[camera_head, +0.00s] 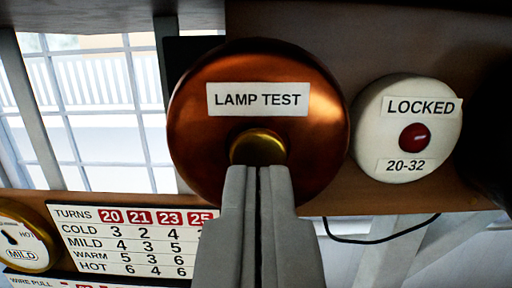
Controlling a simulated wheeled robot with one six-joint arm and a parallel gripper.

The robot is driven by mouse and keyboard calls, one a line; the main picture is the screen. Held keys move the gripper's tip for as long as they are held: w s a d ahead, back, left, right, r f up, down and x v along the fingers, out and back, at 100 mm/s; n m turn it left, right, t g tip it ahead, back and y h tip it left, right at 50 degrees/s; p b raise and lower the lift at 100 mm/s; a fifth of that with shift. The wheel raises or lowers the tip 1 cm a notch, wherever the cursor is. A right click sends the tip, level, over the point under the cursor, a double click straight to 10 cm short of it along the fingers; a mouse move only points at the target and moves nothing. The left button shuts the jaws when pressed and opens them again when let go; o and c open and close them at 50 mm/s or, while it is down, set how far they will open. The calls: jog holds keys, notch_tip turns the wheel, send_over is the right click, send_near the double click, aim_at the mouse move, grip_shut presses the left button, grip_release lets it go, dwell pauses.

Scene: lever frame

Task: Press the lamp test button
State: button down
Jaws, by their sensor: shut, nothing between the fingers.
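The lamp test button is a brass-coloured knob (258,146) in the middle of a round copper plate (200,145). A white label (258,99) on the plate above the knob reads "LAMP TEST". My gripper (258,172) is shut and empty, with its two grey fingers side by side, pointing up in the picture. The fingertips overlap the lower part of the knob. I cannot tell whether they touch it or are just in front of it. The lower part of the plate is hidden behind the fingers.
To the right is a round white unit (370,130) with a red lamp (414,137), labelled "LOCKED" and "20-32". At lower left are a "TURNS" chart (130,240) and a brass-rimmed dial (22,236). A dark rounded shape fills the right edge. A black cable (375,240) hangs below the board.

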jog(key=shift+w, duration=0.15)
dwell(1.1)
jog(key=shift+s, duration=2.55)
